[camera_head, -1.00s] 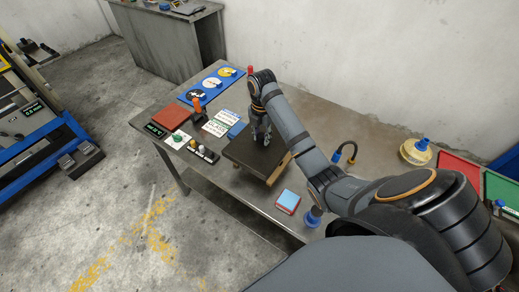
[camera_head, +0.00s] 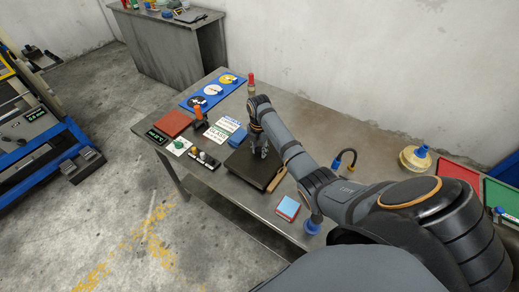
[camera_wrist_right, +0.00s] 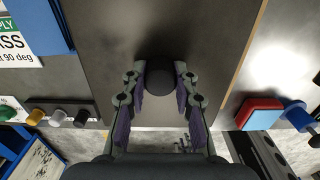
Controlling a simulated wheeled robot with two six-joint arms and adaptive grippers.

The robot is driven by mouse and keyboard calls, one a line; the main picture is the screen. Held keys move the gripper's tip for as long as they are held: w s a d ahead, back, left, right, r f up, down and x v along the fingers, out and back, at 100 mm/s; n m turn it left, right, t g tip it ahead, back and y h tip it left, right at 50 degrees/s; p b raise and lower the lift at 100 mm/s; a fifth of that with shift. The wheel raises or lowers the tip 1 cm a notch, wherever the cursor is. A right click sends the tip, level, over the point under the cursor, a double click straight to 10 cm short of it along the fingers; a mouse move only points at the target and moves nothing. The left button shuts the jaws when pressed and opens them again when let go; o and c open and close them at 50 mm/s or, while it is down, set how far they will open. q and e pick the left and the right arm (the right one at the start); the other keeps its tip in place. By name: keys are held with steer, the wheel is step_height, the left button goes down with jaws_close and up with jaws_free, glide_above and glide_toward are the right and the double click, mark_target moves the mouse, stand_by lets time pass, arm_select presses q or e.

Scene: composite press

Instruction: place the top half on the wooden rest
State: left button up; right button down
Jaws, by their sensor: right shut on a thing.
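The top half (camera_head: 248,164) is a dark flat plate with a round black knob, seen from above in the right wrist view (camera_wrist_right: 112,40). My right gripper (camera_head: 261,150) is shut on the knob, with one finger on each side in the wrist view (camera_wrist_right: 160,88). The wooden rest (camera_head: 277,181) shows as a light brown strip at the plate's right edge, and most of it is hidden under the plate. I cannot tell whether the plate touches the rest or hangs just above it. My left gripper is not in view.
A blue block (camera_head: 237,137), printed cards and a small knob panel (camera_head: 204,160) lie left of the plate. A red and blue block (camera_head: 288,208) lies to its front right. The table's front edge is close to the plate.

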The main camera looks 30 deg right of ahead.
mark_target(259, 149)
steer(key=c, duration=1)
jaws_free()
steer(key=shift+f, duration=0.1)
steer(key=shift+c, duration=0.2)
step_height(259, 149, up, 10)
steer(key=shift+f+b, duration=0.15)
steer(key=shift+b, duration=0.75)
step_height(259, 149, up, 3)
steer(key=shift+f+p, duration=0.15)
steer(key=shift+p, duration=1)
steer(key=shift+f, duration=0.15)
